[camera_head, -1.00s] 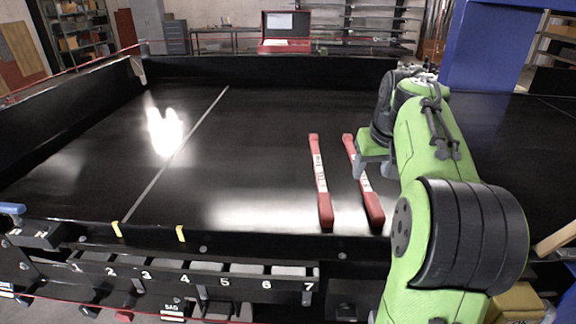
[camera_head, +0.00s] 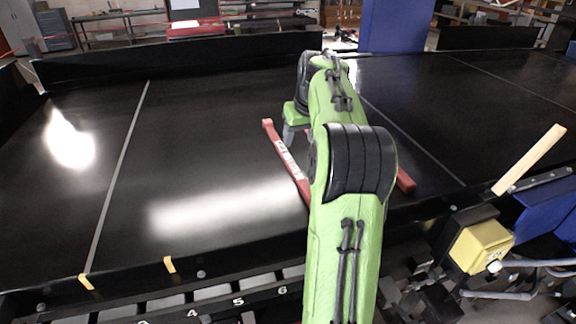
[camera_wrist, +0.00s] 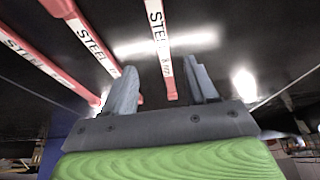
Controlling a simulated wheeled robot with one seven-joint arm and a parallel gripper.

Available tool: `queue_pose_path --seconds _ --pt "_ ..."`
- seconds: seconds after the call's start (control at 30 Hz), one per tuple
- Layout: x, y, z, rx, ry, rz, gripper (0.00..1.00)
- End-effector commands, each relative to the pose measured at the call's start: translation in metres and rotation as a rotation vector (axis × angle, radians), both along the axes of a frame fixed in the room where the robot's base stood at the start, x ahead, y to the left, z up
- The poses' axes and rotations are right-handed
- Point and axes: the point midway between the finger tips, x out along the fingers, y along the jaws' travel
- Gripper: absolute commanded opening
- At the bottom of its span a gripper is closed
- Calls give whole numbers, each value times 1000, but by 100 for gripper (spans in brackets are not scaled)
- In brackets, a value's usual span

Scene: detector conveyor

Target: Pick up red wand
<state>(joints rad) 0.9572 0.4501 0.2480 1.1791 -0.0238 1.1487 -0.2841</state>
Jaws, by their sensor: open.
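In the head view one red wand (camera_head: 284,153) with a white label lies on the black belt, just left of my arm. A second red wand (camera_head: 405,181) shows only its near end, right of my arm. The wrist view shows three red wands with STEEL labels: one at the left edge (camera_wrist: 38,57), one slanting beside it (camera_wrist: 90,43), and one upright in the picture (camera_wrist: 163,50). My gripper (camera_wrist: 165,78) is open and empty. The upright wand's end appears between its two grey fingers; contact cannot be told. In the head view my arm hides most of the gripper.
The black conveyor belt (camera_head: 190,130) is wide and clear left of the wands. A low black wall (camera_head: 180,60) runs along its back. A numbered front rail (camera_head: 215,292), a yellow box (camera_head: 481,246) and a wooden bar (camera_head: 530,158) lie at the near side.

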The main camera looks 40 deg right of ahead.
Motion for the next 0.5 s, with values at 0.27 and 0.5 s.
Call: queue_pose_path --seconds 0.27,0.5 --pt "21 -9 -58 2 2 1 57" --pt "34 -16 -90 4 4 1 57"
